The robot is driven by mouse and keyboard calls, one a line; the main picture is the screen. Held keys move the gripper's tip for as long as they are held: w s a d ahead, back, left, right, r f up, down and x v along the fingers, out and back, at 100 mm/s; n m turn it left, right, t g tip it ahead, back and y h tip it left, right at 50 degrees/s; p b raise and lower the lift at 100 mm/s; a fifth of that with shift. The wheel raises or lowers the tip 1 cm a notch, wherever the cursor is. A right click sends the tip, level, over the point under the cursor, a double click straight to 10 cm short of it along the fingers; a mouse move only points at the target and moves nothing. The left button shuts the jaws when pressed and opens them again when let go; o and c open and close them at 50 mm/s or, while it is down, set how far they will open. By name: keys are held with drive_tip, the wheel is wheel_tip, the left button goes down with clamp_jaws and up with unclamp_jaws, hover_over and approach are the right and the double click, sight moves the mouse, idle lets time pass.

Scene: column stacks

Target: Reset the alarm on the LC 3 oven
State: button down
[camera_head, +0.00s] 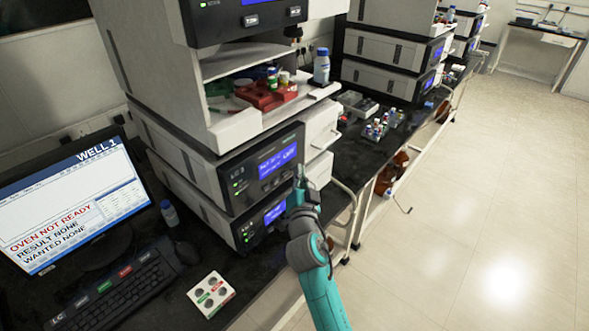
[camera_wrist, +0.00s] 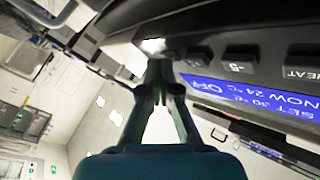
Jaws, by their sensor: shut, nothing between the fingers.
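The LC 3 oven (camera_head: 238,186) is a grey-white unit in the near stack, with a dark front panel and a lit blue display (camera_head: 277,160). In the wrist view its display (camera_wrist: 255,98) reads SET 30 °C, NOW 24 °C, OFF. Dark buttons line the panel, one marked -5 (camera_wrist: 238,67) and one marked HEAT (camera_wrist: 302,67). A bright white spot (camera_wrist: 152,46) lies on the panel just beyond the fingertips. My gripper (camera_head: 299,172) is shut and empty in front of the panel's right part; its tips (camera_wrist: 164,62) are close to the panel. I cannot tell whether they touch it.
A monitor (camera_head: 70,205) reads WELL 1, OVEN NOT READY, RESULT NONE, WANTED NONE. A keyboard (camera_head: 115,295), a white block with round wells (camera_head: 211,294) and a blue-capped bottle (camera_head: 169,212) are on the bench. A red rack (camera_head: 266,95) sits above the oven. The floor at right is clear.

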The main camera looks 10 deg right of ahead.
drive_tip(key=shift+s+d, duration=0.5)
drive_tip(key=shift+s, duration=0.2)
idle(0.3)
drive_tip(key=s+d, duration=0.1)
drive_tip(key=s, duration=0.1)
drive_tip(key=s+d, duration=0.2)
idle(0.4)
drive_tip(key=shift+f, duration=0.1)
idle(0.5)
